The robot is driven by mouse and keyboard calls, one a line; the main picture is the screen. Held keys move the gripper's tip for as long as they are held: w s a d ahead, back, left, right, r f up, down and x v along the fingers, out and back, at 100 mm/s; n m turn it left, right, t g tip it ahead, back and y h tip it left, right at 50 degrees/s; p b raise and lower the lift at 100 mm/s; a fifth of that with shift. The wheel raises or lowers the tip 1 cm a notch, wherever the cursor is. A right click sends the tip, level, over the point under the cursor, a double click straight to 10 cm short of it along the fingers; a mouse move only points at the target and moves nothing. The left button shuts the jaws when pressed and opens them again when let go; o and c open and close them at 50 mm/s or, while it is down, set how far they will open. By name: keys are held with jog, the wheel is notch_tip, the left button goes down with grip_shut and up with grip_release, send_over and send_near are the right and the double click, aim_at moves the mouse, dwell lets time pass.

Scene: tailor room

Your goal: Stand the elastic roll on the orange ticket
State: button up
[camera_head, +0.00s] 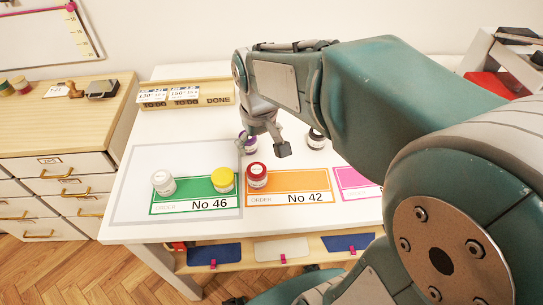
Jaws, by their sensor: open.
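The orange ticket (290,184), marked No 42, lies on the white table. A red-topped spool-like item (257,175) stands upright on its left part. I cannot tell for sure which small round item is the elastic roll. A white one (163,183) stands at the left edge of the green ticket, a purple-topped one (249,147) stands behind the orange ticket, and a dark-topped white one (316,139) stands farther right, partly hidden by my arm. My gripper (263,147) is open above the table behind the orange ticket, close to the purple-topped item, holding nothing visible.
A green ticket (195,207), No 46, bears a yellow-topped item (222,180). A pink ticket (355,182) is partly hidden by my arm. A wooden card rack (190,101) stands at the back. A drawer cabinet (62,125) is at left.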

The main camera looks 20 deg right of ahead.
jog(key=s+r+m+t, duration=0.1)
jog(key=s+r+t, duration=0.3)
jog(key=s, duration=0.8)
jog(key=shift+r+m+t, duration=0.3)
jog(key=shift+r, duration=0.05)
